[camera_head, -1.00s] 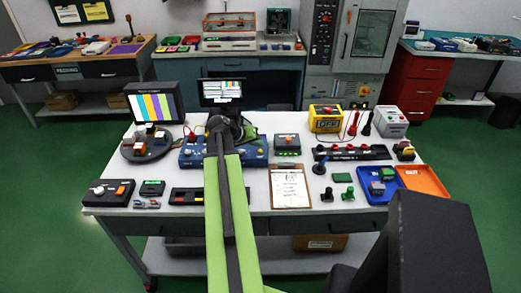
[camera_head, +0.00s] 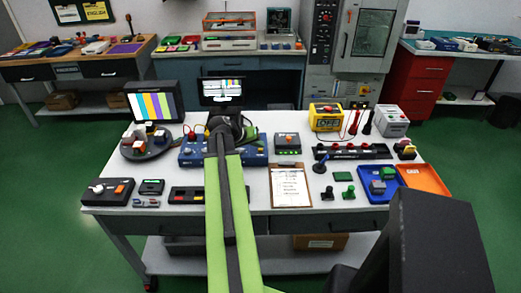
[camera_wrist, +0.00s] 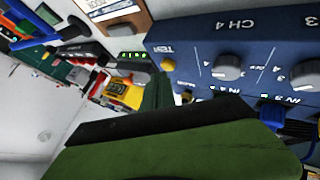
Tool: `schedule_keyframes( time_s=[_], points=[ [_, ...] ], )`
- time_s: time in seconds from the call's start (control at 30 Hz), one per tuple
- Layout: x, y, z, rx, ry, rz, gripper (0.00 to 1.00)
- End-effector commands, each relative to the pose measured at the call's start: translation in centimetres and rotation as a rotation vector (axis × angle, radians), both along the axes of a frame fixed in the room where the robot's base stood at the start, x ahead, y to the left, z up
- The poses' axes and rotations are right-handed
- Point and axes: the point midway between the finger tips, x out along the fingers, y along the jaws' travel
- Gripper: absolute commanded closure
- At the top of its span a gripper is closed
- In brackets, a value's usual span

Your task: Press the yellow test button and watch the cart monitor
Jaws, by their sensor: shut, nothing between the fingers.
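In the wrist view the yellow button (camera_wrist: 168,65) sits beside the word TEST on the corner of a blue box (camera_wrist: 225,45) with grey knobs and a CH 4 label. The blue box also shows in the head view (camera_head: 192,153), partly behind my arm. My gripper (camera_wrist: 185,125) is shut and empty; its dark green shape fills the lower wrist view, with the button apart from it in the picture. My gripper (camera_head: 232,124) is over the box's back in the head view.
A larger screen with coloured bars (camera_head: 154,107) stands at the left. A clipboard (camera_head: 290,187), a small grey box with an orange button (camera_head: 287,143) and a yellow meter (camera_head: 326,117) stand to the right. Blue cables (camera_wrist: 285,122) lie close to my gripper in the wrist view.

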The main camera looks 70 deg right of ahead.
Motion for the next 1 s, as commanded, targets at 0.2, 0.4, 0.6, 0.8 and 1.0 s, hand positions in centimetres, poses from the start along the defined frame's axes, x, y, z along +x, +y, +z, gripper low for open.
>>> schedule_keyframes(
  time_s=[0.2, 0.4, 0.6, 0.8, 1.0],
  points=[
    [-0.01, -0.02, 0.06, 0.000, 0.000, 0.000, 1.00],
    [-0.02, -0.02, -0.13, 0.000, 0.000, 0.000, 1.00],
    [-0.03, -0.02, -0.38, 0.000, 0.000, 0.000, 1.00],
    [-0.04, -0.02, -0.62, 0.000, 0.000, 0.000, 1.00],
    [-0.05, -0.03, -0.87, 0.000, -0.001, -0.001, 1.00]
  ],
)
